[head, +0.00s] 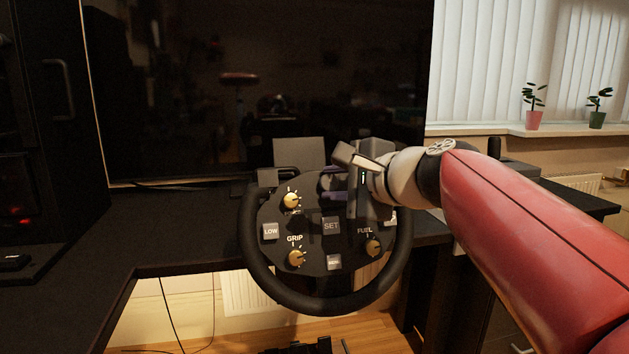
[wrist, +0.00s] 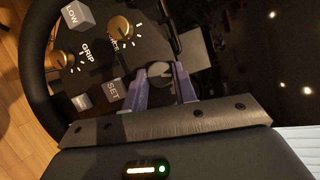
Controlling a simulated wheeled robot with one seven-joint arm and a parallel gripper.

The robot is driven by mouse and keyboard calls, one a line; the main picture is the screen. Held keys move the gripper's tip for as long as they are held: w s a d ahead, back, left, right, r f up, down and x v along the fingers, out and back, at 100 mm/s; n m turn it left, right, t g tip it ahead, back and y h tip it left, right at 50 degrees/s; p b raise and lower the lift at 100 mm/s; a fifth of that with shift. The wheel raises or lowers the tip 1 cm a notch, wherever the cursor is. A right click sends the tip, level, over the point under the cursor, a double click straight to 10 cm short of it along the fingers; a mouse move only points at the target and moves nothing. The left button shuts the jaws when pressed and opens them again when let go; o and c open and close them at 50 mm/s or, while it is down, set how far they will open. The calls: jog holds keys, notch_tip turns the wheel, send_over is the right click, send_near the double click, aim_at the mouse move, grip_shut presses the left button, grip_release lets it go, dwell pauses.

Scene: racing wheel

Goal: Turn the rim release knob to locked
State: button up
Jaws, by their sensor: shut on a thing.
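The racing wheel has a black rim (head: 328,303) and a dark face plate in the head view; part of the rim also shows in the wrist view (wrist: 40,100). My gripper (wrist: 163,80) comes in over the upper right of the face, with its two purple fingers on either side of a round grey knob (wrist: 160,70). It is shut on this knob, which sits beside the SET button (wrist: 112,91). In the head view my gripper (head: 336,190) hides most of the knob. No lock marking or knob setting is readable.
A dark screen (head: 200,90) stands behind the wheel. The desk (head: 150,225) at left is mostly clear.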

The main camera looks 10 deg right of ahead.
jog(key=shift+r+n+g+p, duration=0.1)
jog(key=shift+n+g+p, duration=0.45)
jog(key=shift+n, duration=1.25)
jog(key=shift+g+h, duration=0.25)
jog(key=shift+h, duration=0.05)
jog(key=o, duration=1)
jog(key=shift+c, duration=0.2)
jog(key=v, duration=0.7)
jog(key=shift+s+d, duration=0.2)
jog(key=shift+s, duration=0.1)
